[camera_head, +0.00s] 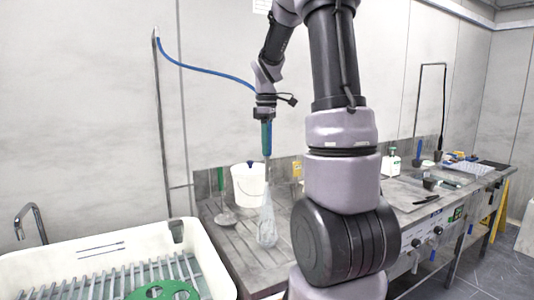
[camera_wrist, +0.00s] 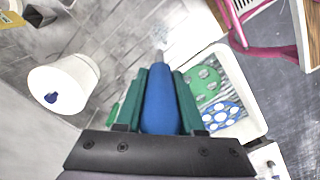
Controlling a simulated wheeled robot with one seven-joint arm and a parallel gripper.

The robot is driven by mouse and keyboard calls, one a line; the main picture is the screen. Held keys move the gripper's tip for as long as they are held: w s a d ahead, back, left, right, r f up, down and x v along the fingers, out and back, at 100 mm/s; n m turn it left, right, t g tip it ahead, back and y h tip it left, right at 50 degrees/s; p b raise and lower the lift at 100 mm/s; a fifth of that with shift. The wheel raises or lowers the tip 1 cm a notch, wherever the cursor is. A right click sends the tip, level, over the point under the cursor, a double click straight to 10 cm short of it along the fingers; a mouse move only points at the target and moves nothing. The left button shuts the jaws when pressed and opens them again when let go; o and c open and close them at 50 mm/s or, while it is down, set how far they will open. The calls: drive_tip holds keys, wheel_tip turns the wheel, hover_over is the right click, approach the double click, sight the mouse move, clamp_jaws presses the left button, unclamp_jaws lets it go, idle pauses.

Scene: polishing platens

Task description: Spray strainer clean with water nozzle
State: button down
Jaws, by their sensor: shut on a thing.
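My gripper (camera_head: 266,140) is shut on the blue water nozzle (camera_wrist: 160,100), with a green finger on each side of it. The nozzle points down, and a blue hose (camera_head: 205,72) runs from it to a wall pipe. A pale spray of water (camera_head: 267,222) falls from the tip onto the grey tiled worktop. A small grey round thing with an upright handle, apparently the strainer (camera_head: 225,218), lies on the worktop left of the spray, apart from it. I cannot make out the strainer in the wrist view.
A white bucket (camera_head: 247,186) stands just behind the spray; it also shows in the wrist view (camera_wrist: 60,90). A white sink (camera_head: 60,262) with a rack and a green disc (camera_head: 165,290) is at left. The wrist view also shows a blue disc (camera_wrist: 222,115) there.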

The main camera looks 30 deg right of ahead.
drive_tip(key=shift+r, duration=0.3)
drive_tip(key=shift+w, duration=0.1)
drive_tip(key=w, duration=2.5)
drive_tip(key=shift+w+a, duration=0.25)
drive_tip(key=shift+a, duration=0.2)
drive_tip(key=s+a, duration=0.1)
drive_tip(key=a, duration=2.6)
drive_tip(key=shift+a, duration=0.25)
